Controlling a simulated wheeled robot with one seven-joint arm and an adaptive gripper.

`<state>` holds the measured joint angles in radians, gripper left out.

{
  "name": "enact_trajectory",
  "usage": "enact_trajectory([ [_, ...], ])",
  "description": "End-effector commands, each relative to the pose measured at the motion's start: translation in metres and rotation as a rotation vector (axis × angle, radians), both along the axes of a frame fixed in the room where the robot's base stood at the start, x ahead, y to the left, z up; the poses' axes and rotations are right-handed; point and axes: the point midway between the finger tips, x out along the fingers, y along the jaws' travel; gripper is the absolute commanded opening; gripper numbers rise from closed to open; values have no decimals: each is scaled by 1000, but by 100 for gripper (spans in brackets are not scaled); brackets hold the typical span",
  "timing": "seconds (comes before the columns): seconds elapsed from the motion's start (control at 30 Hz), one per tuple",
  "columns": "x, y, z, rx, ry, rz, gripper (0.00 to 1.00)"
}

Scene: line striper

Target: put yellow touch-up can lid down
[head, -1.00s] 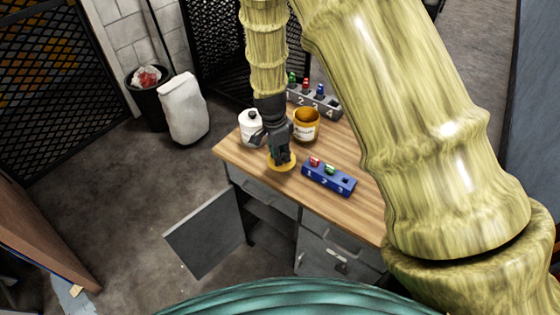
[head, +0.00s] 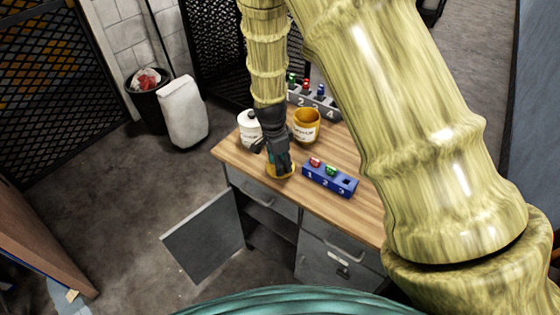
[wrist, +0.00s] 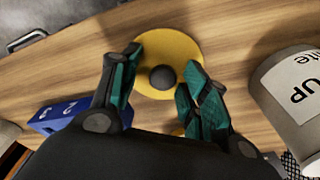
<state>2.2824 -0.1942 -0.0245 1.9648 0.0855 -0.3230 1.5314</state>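The yellow touch-up can lid (wrist: 186,47) is a round disc with a dark knob (wrist: 163,77). It lies flat, apparently on the wooden bench top, and also shows near the bench's front edge in the head view (head: 270,175). My gripper (wrist: 160,84) is over the lid, with its two fingers apart on either side of the knob. Gaps show between the fingers and the knob. In the head view my gripper (head: 281,168) hides part of the lid. An uncovered yellow can (head: 307,131) stands behind it to the right.
A white can (head: 250,127) stands close left of my gripper and shows at right in the wrist view (wrist: 292,98). A blue numbered block (head: 330,179) is to the right. A grey numbered rack (head: 318,105) stands at the back. A cabinet door (head: 203,237) hangs open below.

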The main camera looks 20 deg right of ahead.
Motion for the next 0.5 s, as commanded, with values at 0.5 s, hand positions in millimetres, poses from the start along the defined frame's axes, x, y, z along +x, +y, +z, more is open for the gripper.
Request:
enact_trajectory([
  [0.5,1,3,26,-1,-4,-1,45],
])
